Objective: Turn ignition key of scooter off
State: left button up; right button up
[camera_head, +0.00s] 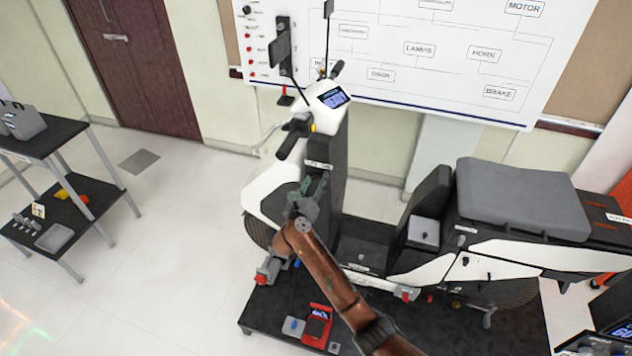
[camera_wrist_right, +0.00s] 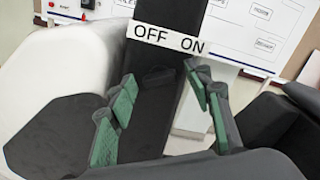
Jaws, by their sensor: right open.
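The white and black scooter (camera_head: 268,188) stands on a dark platform. In the right wrist view, a white label (camera_wrist_right: 168,39) reading OFF and ON crosses its black front column (camera_wrist_right: 165,115). Below the label, between my fingertips, is a small dark shape (camera_wrist_right: 157,75) that may be the ignition key; its turn position is unclear. My right gripper (camera_wrist_right: 160,82) is open, its green-padded fingers spread either side of that shape, with nothing held. In the head view, my right gripper (camera_head: 306,192) is in front of the column, hiding part of it. My left gripper is not in view.
The scooter's grey seat (camera_head: 520,195) is at the right and its handlebar (camera_head: 295,135) is above my gripper. A wiring board (camera_head: 420,50) hangs behind. A side table (camera_head: 60,140) stands at the left, with clear floor between it and the platform (camera_head: 400,325).

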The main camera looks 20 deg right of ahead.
jog(key=shift+c, duration=0.2)
jog(key=c, duration=1.1)
jog(key=shift+n+p, duration=0.3)
jog(key=shift+p, duration=0.25)
jog(key=n+p, duration=0.8)
jog(key=p, duration=0.2)
jog(key=shift+r, duration=0.1)
jog(key=shift+n+p, duration=1.35)
jog(key=shift+n, duration=0.35)
jog(key=shift+f, duration=0.2)
jog(key=o, duration=1.1)
jog(key=shift+o, duration=0.2)
